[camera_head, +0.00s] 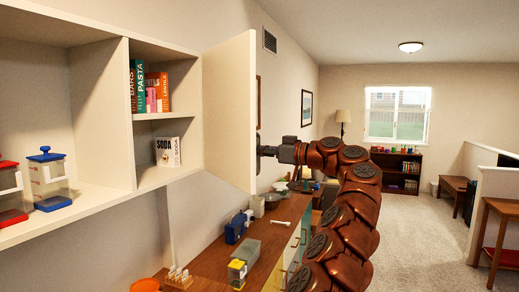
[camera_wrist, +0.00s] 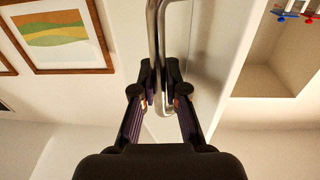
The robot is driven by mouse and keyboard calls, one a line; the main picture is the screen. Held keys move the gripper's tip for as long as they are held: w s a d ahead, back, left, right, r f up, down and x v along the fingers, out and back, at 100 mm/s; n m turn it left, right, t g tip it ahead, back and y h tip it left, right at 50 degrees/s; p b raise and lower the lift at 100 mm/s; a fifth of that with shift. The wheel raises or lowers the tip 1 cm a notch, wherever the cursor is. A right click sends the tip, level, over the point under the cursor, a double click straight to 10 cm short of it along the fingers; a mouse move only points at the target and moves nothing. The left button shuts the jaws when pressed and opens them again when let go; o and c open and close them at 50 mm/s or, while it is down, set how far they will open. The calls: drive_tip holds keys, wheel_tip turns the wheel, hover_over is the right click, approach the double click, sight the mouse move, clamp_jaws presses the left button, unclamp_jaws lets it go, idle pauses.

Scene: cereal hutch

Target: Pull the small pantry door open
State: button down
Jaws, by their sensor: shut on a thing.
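The small pantry door (camera_head: 231,108) is a cream panel on the white wall hutch. In the head view it stands swung open, with the shelves to its left uncovered. My gripper (camera_head: 268,151) is at the door's far side, where the door edge partly hides it. In the wrist view my gripper (camera_wrist: 161,92) is shut on the metal bar handle (camera_wrist: 158,40), with one dark finger on each side of the bar. The door (camera_wrist: 222,60) shows beside the handle in that view.
The hutch shelves hold boxes (camera_head: 150,88), a soda box (camera_head: 168,151) and a blue-lidded container (camera_head: 48,180). Below, a wooden counter (camera_head: 207,270) carries several items. A framed picture (camera_wrist: 58,38) hangs on the wall. Open carpet (camera_head: 415,235) lies at the right.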

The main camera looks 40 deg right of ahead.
drive_tip(key=shift+d, duration=0.1)
drive_tip(key=c, duration=1.2)
unclamp_jaws()
drive_tip(key=shift+s, duration=0.15)
drive_tip(key=v, duration=1.2)
